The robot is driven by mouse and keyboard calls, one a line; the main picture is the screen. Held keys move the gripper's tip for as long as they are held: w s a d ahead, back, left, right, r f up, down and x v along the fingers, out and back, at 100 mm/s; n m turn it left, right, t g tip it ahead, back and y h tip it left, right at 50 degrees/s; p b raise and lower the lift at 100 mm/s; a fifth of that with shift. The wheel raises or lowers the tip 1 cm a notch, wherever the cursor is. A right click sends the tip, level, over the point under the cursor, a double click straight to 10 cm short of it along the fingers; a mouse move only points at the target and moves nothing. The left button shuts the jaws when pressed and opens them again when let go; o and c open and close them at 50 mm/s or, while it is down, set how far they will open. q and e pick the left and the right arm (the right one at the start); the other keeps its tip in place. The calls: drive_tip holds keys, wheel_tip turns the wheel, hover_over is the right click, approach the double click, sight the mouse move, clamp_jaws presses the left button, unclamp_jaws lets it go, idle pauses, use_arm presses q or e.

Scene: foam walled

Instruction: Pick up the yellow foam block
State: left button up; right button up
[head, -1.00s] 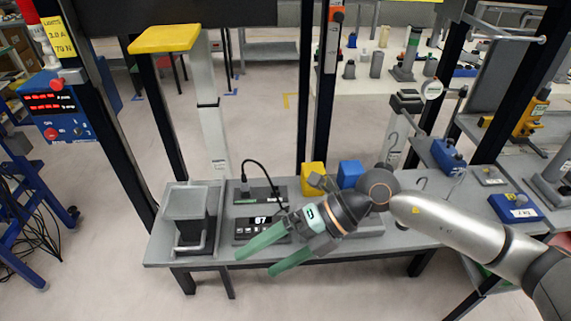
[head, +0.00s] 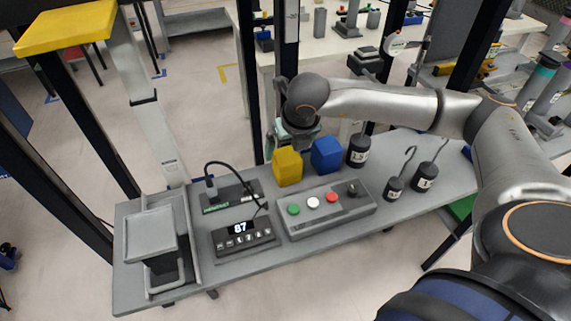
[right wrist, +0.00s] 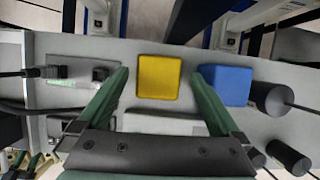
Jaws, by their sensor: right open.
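The yellow foam block (head: 287,166) stands on the grey bench, left of a blue block (head: 326,155). My right gripper (head: 291,140) is at the yellow block's back edge in the head view, its fingers partly hidden. In the right wrist view, the open green fingers (right wrist: 160,72) appear on either side of the yellow block (right wrist: 159,77), with visible gaps. The right finger overlaps the near corner of the blue block (right wrist: 228,84). Green parts at the lower left of the wrist view look like my left gripper; their opening is unclear.
A button box (head: 325,205), a display unit (head: 244,234) and a cabled device (head: 227,196) stand in front and left. Dark hooked weights (head: 358,151) stand right of the blue block. A dark post rises behind the blocks.

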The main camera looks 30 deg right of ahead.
drive_tip(key=x, duration=0.6)
drive_tip(key=shift+s+a+f+p, duration=0.1)
drive_tip(key=shift+s+f+p, duration=0.15)
drive_tip(key=shift+f+p, duration=0.1)
drive_tip(key=shift+c, duration=0.2)
drive_tip(key=c, duration=1.2)
drive_tip(key=shift+c, duration=0.3)
drive_tip(key=shift+r, duration=0.2)
